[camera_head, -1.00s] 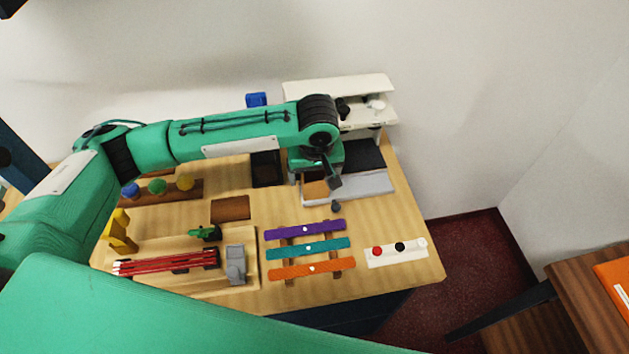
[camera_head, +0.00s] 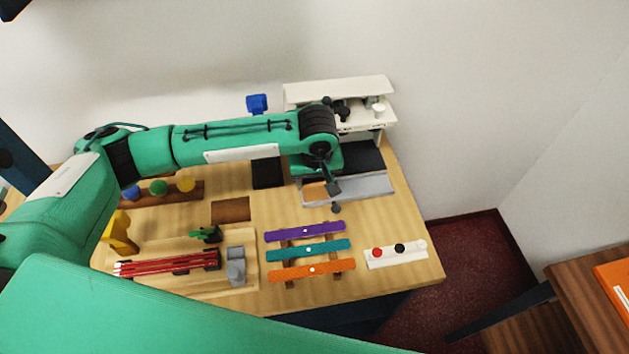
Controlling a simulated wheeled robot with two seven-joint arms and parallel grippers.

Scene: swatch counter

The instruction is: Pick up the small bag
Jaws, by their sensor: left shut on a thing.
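My left gripper (camera_head: 333,188) hangs over the grey open-topped tray or drawer (camera_head: 377,187) at the back right of the counter. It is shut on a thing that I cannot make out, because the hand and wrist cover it. I cannot pick out the small bag with certainty anywhere in view. A patch of brown shows inside the tray just left of the fingers, but I cannot tell what it is. A small dark knob (camera_head: 336,209) shows just in front of the tray. My right gripper is out of view.
In front lie purple (camera_head: 305,231), teal (camera_head: 308,250) and orange strips (camera_head: 312,270), beside a white block with coloured buttons (camera_head: 397,254). A wooden tray (camera_head: 205,284) holds red rods (camera_head: 165,263).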

